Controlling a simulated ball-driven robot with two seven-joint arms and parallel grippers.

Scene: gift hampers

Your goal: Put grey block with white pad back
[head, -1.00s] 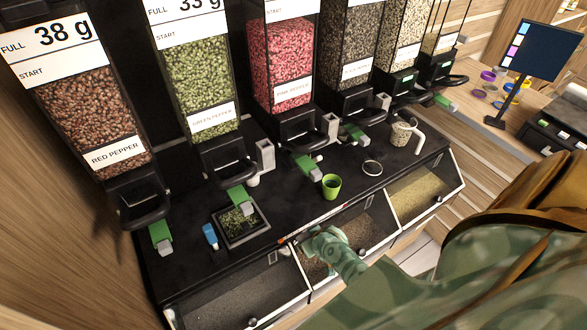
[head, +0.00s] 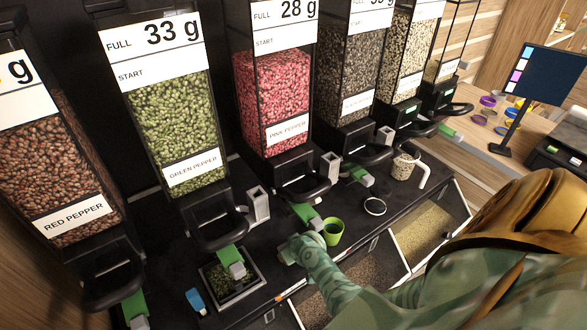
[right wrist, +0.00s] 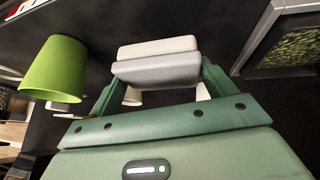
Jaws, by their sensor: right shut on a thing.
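The grey block with white pad (right wrist: 156,62) is between the fingers of my right gripper (right wrist: 157,85) in the right wrist view, its pale pad side facing up in that picture. In the head view my right gripper (head: 290,250) is low over the black counter, just left of the green cup (head: 333,231); the block is too small and covered there to make out. The green cup also shows at the left of the right wrist view (right wrist: 54,70), apart from the gripper. My left gripper is not in view.
A square tray of green bits (head: 262,277) and a blue piece (head: 196,299) lie left of my gripper. Tall pepper dispensers (head: 168,130) with green-tabbed outlets stand behind. A ring (head: 375,206) and a speckled cup (head: 404,166) are to the right. Open bins line the front.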

